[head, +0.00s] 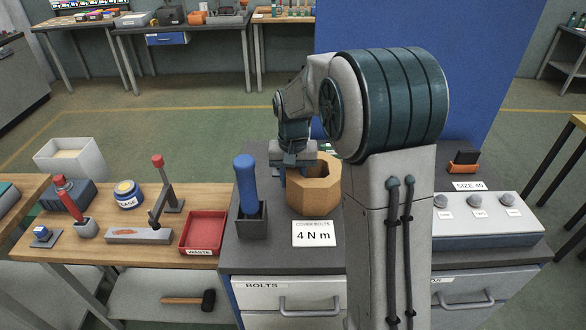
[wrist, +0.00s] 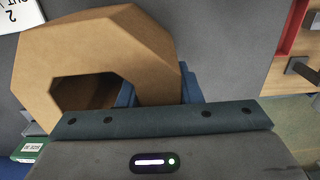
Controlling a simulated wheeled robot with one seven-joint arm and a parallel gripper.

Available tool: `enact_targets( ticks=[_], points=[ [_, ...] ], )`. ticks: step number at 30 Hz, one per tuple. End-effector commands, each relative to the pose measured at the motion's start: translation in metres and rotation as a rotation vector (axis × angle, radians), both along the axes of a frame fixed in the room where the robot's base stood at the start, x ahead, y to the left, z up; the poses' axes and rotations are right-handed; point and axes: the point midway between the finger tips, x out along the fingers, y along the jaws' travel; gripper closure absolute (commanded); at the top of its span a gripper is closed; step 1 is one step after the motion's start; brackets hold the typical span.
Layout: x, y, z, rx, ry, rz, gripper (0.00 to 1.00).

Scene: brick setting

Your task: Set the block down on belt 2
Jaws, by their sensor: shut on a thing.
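The block appears to be a tan, many-sided hollow piece (head: 316,192) on or just above the dark bench top; I cannot tell which. In the wrist view the block (wrist: 150,50) fills the upper left, with its dark opening facing the camera. My gripper (head: 290,172) is at its far left edge, shut on its wall. One blue finger (wrist: 126,95) shows within the opening and the other (wrist: 192,86) lies outside the wall. I make out no belt in either view; my arm hides part of the bench.
A blue-handled tool (head: 246,182) stands in a dark holder left of the block. A card reading 4 N m (head: 314,234) lies in front. A red waste tray (head: 204,232) is further left.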

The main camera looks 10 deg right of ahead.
Motion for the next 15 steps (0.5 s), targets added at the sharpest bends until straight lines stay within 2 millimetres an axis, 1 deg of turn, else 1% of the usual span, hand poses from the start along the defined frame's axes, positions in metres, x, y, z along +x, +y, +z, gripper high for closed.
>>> enact_targets(
  ticks=[6, 10, 11, 12, 13, 15],
  points=[
    [0.0011, -0.0001, 0.0021, 0.000, -0.006, 0.001, 1.00],
    [0.0011, -0.0001, -0.0013, 0.000, -0.005, 0.001, 1.00],
    [0.0003, -0.0001, -0.0026, 0.000, -0.002, 0.000, 0.63],
    [0.0003, -0.0001, -0.0022, 0.000, -0.001, 0.000, 0.52],
    [0.0003, -0.0001, -0.0022, 0.000, -0.001, 0.000, 0.46],
    [0.0003, -0.0001, -0.0021, 0.000, -0.001, 0.000, 0.46]
  ],
)
